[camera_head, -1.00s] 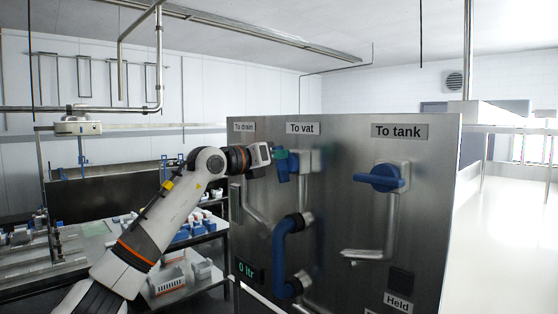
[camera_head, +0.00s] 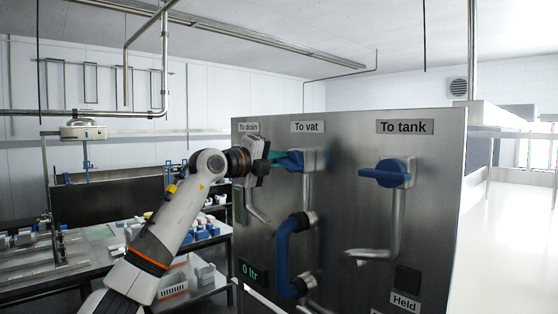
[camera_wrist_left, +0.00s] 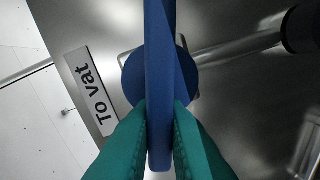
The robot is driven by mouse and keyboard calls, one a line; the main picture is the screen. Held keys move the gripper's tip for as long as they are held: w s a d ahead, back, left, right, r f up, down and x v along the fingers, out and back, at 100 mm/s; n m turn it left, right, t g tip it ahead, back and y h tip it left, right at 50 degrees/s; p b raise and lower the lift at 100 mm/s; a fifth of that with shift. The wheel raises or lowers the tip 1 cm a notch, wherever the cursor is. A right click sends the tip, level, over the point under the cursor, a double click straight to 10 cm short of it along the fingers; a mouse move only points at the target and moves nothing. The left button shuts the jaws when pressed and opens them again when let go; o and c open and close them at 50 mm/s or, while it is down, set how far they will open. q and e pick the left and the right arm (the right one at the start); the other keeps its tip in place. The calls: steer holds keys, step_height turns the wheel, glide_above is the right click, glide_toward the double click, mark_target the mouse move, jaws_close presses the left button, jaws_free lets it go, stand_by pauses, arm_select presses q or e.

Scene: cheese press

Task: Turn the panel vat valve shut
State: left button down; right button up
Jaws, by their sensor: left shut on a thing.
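The vat valve's blue handle (camera_head: 293,161) is on the steel panel under the "To vat" label (camera_head: 307,127). In the head view it lies roughly level and points left. My left gripper (camera_head: 278,158) comes from the left and is shut on this handle. In the left wrist view, the teal fingers (camera_wrist_left: 160,112) pinch the blue handle (camera_wrist_left: 158,60) from both sides near its end, with the "To vat" label to the left. My gripper covers part of the handle in the head view. My right gripper is out of view.
The tank valve's blue handle (camera_head: 386,174) is level on the right of the panel (camera_head: 345,215). A blue hose (camera_head: 283,255) bulges out below the vat valve. The drain valve area is mostly hidden behind my gripper. A table with small items (camera_head: 75,262) stands left.

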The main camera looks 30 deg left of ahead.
arm_select(q)
steer(key=shift+a+f+n, duration=0.1)
steer(key=shift+f+n, duration=0.05)
steer(key=shift+n, duration=0.75)
steer(key=shift+f+n, duration=0.15)
steer(key=shift+n, duration=0.75)
steer(key=shift+b, duration=0.3)
steer(key=c, duration=1.5)
jaws_free()
steer(key=shift+f, duration=0.1)
steer(key=shift+o, duration=0.2)
steer(key=shift+s, duration=0.1)
steer(key=shift+s+a+f+b, duration=0.1)
steer(key=shift+s+a+b, duration=0.05)
steer(key=shift+s+b, duration=0.15)
steer(key=b+v, duration=0.4)
steer(key=v, duration=0.7)
